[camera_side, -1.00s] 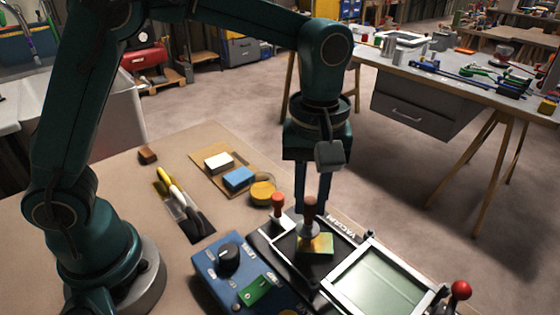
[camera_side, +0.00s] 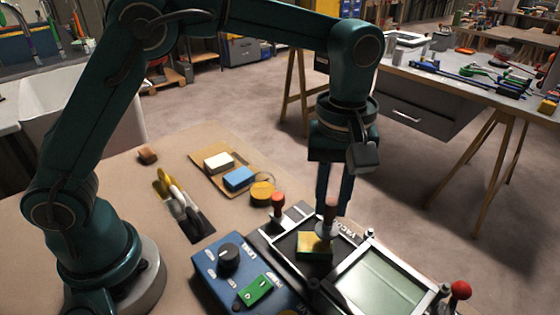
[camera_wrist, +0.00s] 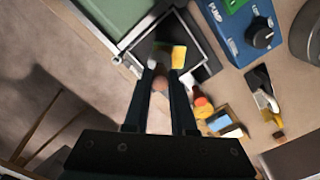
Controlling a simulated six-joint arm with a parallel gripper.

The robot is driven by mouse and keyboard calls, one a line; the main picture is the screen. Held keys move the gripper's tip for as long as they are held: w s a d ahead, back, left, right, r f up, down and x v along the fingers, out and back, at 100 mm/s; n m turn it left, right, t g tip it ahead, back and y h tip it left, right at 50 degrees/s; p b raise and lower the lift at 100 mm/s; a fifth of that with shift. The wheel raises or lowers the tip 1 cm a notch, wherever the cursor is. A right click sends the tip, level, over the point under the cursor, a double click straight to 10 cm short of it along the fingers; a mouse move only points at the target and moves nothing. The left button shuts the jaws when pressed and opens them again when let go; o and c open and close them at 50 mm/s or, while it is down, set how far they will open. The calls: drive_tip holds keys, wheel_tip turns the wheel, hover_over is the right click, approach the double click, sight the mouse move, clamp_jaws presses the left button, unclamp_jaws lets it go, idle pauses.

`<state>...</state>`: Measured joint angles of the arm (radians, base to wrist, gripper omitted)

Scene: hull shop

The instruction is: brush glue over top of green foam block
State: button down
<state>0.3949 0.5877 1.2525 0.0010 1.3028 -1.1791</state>
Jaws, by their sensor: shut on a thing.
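The foam block (camera_side: 314,248) sits in a black, metal-rimmed tray (camera_side: 286,250). Its top looks mostly yellow with green showing; I cannot tell how far any glue covers it. In the wrist view the block (camera_wrist: 179,57) shows yellow beside the brush. My gripper (camera_side: 333,203) is shut on the brush's brown-red handle (camera_side: 330,213). The brush's pale grey lower part (camera_side: 326,230) is over the block's far right edge; contact is unclear. The wrist view shows the handle (camera_wrist: 160,83) between my fingertips (camera_wrist: 163,72).
A framed pale green panel (camera_side: 385,282) lies right of the tray. A blue control box (camera_side: 235,262) with a black knob stands at left. A red-topped handle (camera_side: 278,200) rises behind the tray. White and blue blocks (camera_side: 239,177) and a yellow round item (camera_side: 262,191) lie farther back.

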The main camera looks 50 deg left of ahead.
drive_tip(key=shift+w+d, duration=0.2)
drive_tip(key=shift+d, duration=0.05)
drive_tip(key=shift+a, duration=0.1)
drive_tip(key=shift+s+a, duration=0.45)
drive_tip(key=shift+s, duration=0.1)
drive_tip(key=shift+a, duration=0.1)
drive_tip(key=shift+s+a, duration=0.45)
drive_tip(key=shift+s, duration=0.05)
drive_tip(key=shift+s+a, duration=0.5)
drive_tip(key=shift+r, duration=0.1)
drive_tip(key=shift+r, duration=2.95)
